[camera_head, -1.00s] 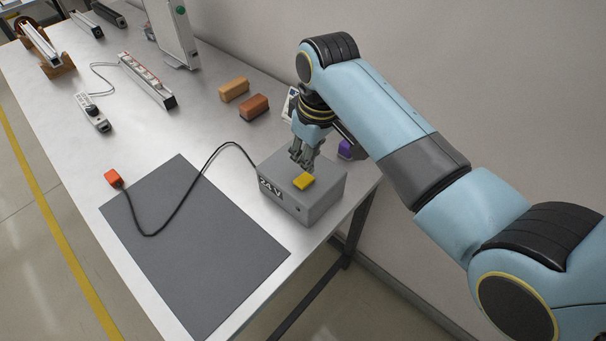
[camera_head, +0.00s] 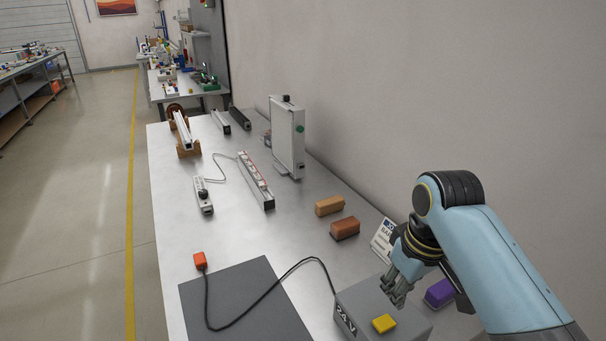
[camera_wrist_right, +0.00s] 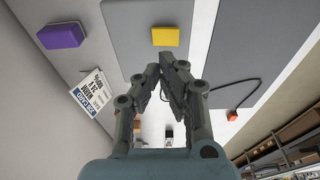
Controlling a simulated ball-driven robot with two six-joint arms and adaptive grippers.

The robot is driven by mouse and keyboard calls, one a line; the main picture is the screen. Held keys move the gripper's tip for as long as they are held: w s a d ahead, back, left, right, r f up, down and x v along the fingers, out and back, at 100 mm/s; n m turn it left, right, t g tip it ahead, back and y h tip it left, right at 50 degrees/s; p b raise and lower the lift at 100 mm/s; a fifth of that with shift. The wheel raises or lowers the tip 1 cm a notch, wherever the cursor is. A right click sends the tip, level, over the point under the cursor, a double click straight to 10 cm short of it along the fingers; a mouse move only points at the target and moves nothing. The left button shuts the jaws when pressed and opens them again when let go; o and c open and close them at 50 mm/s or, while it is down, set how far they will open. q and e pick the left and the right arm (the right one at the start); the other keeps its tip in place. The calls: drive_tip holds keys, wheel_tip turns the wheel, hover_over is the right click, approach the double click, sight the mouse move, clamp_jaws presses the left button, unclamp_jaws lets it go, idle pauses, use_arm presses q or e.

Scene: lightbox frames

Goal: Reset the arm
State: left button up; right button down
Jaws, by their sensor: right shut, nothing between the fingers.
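My right gripper (camera_head: 397,290) hangs above the grey 24V box (camera_head: 347,299), near the yellow block (camera_head: 384,323) on the box's top. The right wrist view shows the right gripper (camera_wrist_right: 168,62) with its fingertips together and nothing between them. In that view the yellow block (camera_wrist_right: 166,35) lies beyond the fingertips, apart from them. My right arm comes in from the lower right. My left gripper is in neither view.
A purple block (camera_head: 439,293) lies by the arm, and a printed card (camera_head: 382,240) stands behind the gripper. Orange (camera_head: 329,206) and brown (camera_head: 345,228) blocks lie farther back. A cable runs from the box to an orange plug (camera_head: 200,260) beside the grey mat (camera_head: 235,290).

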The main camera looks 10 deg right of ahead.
drive_tip(key=s+d+r+m+t+h, duration=0.1)
drive_tip(key=s+d+r, duration=0.25)
drive_tip(key=s, duration=0.75)
drive_tip(key=s+d+r+m+t, duration=0.15)
drive_tip(key=s+r, duration=0.25)
drive_tip(key=s, duration=0.7)
wheel_tip(320, 180, down, 41)
drive_tip(key=s+d+g+b, duration=0.1)
drive_tip(key=d+g+b, duration=0.15)
drive_tip(key=b, duration=1.15)
drive_tip(key=s+f+b, duration=0.5)
drive_tip(key=s+f, duration=0.4)
drive_tip(key=f, duration=0.4)
drive_tip(key=s+d+f+b, duration=0.1)
drive_tip(key=s+f+b, duration=0.4)
drive_tip(key=s+f, duration=0.4)
wheel_tip(320, 180, down, 4)
drive_tip(key=shift+s+m+g, duration=0.35)
drive_tip(key=shift+m+g, duration=0.05)
drive_tip(key=shift+m, duration=0.05)
